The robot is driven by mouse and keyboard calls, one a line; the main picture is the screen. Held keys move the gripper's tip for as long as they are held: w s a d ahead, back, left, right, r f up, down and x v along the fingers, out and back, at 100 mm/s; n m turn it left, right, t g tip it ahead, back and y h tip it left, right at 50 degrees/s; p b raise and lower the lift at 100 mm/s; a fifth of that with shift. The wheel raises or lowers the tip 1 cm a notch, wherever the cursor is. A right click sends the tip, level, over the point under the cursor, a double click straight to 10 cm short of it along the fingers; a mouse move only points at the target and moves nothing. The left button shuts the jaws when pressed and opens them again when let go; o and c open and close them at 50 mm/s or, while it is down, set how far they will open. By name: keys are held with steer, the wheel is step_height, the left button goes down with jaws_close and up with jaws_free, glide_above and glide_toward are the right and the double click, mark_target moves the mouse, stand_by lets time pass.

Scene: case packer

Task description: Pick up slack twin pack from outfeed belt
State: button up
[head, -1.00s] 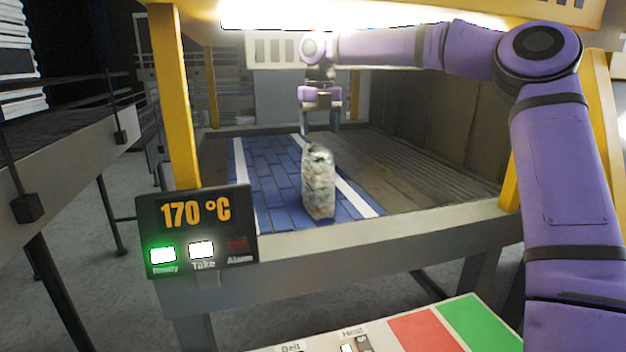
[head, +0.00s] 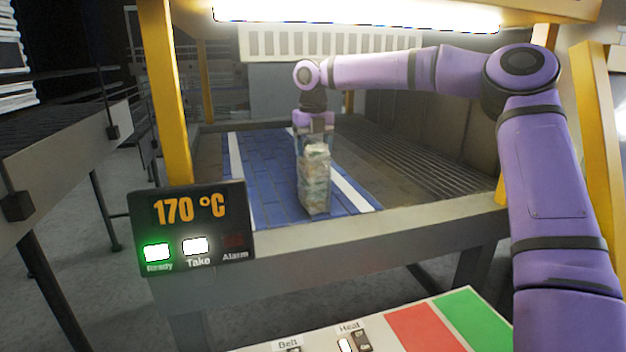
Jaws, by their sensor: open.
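The twin pack (head: 314,182) stands upright on the blue outfeed belt (head: 264,188), near its right white stripe, wrapped in clear, shiny film. My gripper (head: 315,148) is open and points down at the top of the pack. Its fingers show at the left and right of the pack's upper end, partly hidden behind it. I cannot tell whether the fingers touch the film.
A display panel (head: 192,226) reads 170 °C, with its Ready and Take lamps lit and Alarm dark. A grey frame rail (head: 370,242) runs in front of the belt. A yellow post (head: 166,95) stands at the left. A red and green panel with switches is at the front.

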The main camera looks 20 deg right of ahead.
jaws_close()
stand_by(0.3)
